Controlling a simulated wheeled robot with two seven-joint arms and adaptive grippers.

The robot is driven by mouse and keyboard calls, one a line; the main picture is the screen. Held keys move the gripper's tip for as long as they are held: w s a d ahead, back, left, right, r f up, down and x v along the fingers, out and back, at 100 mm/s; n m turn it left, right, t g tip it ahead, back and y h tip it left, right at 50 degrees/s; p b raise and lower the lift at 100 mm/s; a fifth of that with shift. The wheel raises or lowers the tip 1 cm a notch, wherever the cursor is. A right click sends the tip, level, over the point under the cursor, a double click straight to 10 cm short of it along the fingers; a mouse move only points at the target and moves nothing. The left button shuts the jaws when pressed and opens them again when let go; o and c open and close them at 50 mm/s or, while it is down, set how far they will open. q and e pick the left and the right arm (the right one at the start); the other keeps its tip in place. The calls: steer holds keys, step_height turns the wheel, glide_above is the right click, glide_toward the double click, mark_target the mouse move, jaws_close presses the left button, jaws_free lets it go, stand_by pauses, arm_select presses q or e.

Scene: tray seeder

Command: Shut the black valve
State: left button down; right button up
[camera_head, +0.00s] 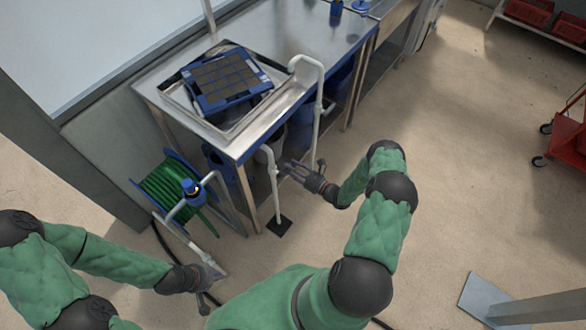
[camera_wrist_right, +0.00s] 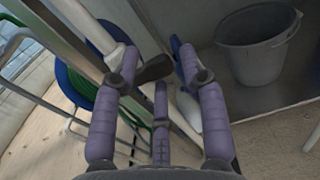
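The black valve handle (camera_wrist_right: 153,69) shows in the right wrist view, next to a white pipe (camera_wrist_right: 92,25). In the head view the white upright pipe (camera_head: 273,190) stands in front of the metal bench, and the valve is too small to make out clearly. My right gripper (camera_head: 291,169) is just right of that pipe. In the right wrist view its fingers (camera_wrist_right: 158,72) are spread, with the handle between or just beyond the tips; contact cannot be told. My left gripper (camera_head: 216,281) is low at the left, fingers apart, near a pale pipe (camera_head: 201,252).
A green hose reel (camera_head: 171,186) stands left of the bench (camera_head: 235,151), which carries a blue-framed seed tray (camera_head: 260,77). A second white pipe (camera_head: 318,105) bends over the bench edge. A grey bucket (camera_wrist_right: 257,50) sits beyond my right gripper.

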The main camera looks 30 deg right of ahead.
steer(key=shift+s, duration=0.1)
steer(key=v, duration=1.2)
steer(key=shift+f, duration=0.1)
stand_by(0.3)
